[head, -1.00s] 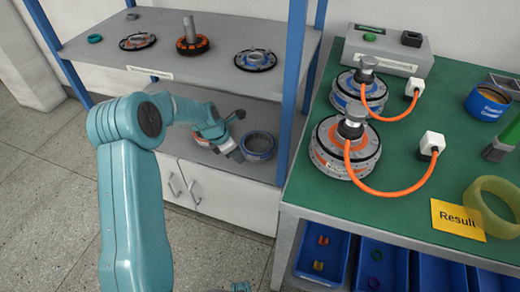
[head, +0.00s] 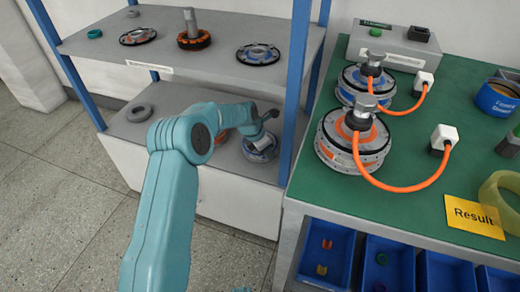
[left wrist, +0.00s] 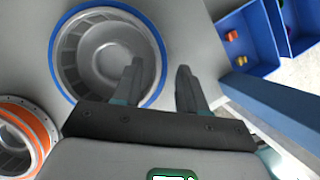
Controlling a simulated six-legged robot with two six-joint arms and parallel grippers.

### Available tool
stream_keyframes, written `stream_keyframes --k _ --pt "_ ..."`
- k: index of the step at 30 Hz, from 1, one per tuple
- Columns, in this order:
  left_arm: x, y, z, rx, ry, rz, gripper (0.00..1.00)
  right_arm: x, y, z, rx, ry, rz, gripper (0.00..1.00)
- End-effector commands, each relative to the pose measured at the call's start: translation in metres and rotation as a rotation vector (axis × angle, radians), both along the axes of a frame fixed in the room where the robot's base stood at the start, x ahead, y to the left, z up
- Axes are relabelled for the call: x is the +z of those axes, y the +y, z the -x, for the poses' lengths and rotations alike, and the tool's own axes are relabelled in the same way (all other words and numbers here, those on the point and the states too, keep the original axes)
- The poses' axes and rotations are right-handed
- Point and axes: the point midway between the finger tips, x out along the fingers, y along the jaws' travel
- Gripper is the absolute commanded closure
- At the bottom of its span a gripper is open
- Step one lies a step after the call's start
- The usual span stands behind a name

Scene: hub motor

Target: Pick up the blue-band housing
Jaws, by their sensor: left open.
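The blue-band housing (head: 261,150) is a grey open ring on the lower shelf, partly hidden by my left gripper in the head view. In the left wrist view the housing (left wrist: 72,52) lies open side up, with a blue band around its rim. My left gripper (head: 258,120) is over the housing at the right end of that shelf. Its two fingers (left wrist: 160,84) are apart with nothing between them; one overlaps the housing's right side in the picture, the other is outside the rim. I cannot tell whether they touch it. My right gripper is not in view.
An orange-band housing (left wrist: 38,122) sits close by on the same shelf. A blue shelf post (head: 299,85) stands just right of the gripper. The upper shelf (head: 215,65) is overhead. A grey ring (head: 139,112) lies at the shelf's left. The green bench (head: 415,165) stands right.

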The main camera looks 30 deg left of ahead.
Motion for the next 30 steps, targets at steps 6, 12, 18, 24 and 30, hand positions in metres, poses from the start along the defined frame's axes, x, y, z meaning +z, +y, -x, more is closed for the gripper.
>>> stream_keyframes --k 6,12,18,24,30 --pt "0.001 0.0 0.0 0.0 0.0 0.0 0.84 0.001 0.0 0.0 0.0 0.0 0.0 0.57" --pt "0.001 0.0 0.0 0.0 0.0 0.0 1.0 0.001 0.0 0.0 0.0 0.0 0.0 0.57" --pt "0.002 0.001 0.0 0.0 -0.004 -0.001 1.0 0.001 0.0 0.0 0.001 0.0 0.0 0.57" --pt "0.007 0.001 0.0 0.0 -0.004 -0.001 1.0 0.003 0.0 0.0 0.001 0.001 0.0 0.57" --pt "0.028 0.0 -0.001 0.0 -0.004 -0.001 1.0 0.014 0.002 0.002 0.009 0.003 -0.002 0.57"
